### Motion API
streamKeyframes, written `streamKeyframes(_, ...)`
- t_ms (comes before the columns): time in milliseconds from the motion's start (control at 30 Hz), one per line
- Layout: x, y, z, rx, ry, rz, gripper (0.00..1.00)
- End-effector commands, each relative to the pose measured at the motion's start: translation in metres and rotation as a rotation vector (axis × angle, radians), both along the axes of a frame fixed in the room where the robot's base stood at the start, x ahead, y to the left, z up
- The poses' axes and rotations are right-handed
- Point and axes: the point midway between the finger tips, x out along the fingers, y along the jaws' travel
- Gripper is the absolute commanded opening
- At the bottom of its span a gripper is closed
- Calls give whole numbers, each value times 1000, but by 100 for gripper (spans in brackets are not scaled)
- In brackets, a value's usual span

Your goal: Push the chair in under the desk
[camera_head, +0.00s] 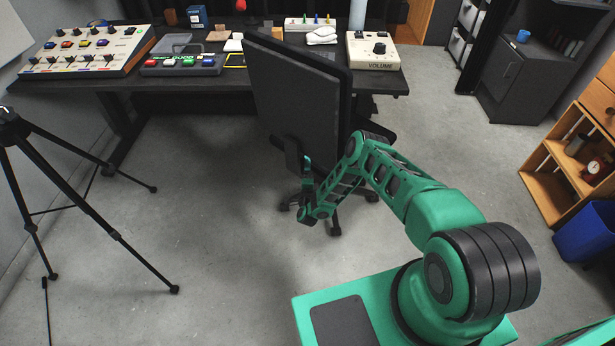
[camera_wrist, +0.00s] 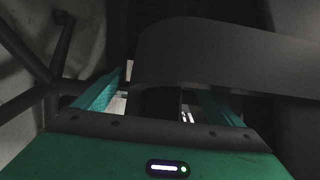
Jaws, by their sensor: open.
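The black office chair (camera_head: 295,95) stands in front of the desk (camera_head: 225,82), its tall back hiding part of the desk's front edge. Its star base and castors (camera_head: 335,222) show below, partly behind my arm. My gripper (camera_head: 306,165) is at the lower part of the chair back, on the near side. In the wrist view my gripper (camera_wrist: 160,98) has its two teal fingers apart. A dark curved part of the chair (camera_wrist: 220,55) crosses just in front of them and partly hides the right finger. I cannot tell whether they touch.
A black tripod (camera_head: 110,230) stands at the left. Wooden shelves (camera_head: 570,165) and a blue bin (camera_head: 585,230) are at the right. The desk top holds control boxes, including a volume box (camera_head: 373,50). The grey floor between tripod and chair is clear.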

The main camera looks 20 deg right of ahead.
Motion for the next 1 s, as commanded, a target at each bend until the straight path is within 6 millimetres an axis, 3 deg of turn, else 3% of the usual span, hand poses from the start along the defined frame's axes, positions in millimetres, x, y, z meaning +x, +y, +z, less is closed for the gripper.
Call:
streamKeyframes(233, 23, -6, -1, 0, 1, 0, 90)
streamKeyframes(633, 27, -8, 0, 0, 1, 0, 90)
streamKeyframes(900, 27, -8, -1, -1, 1, 0, 26)
streamKeyframes(1000, 27, -8, -1, 0, 2, 0, 6)
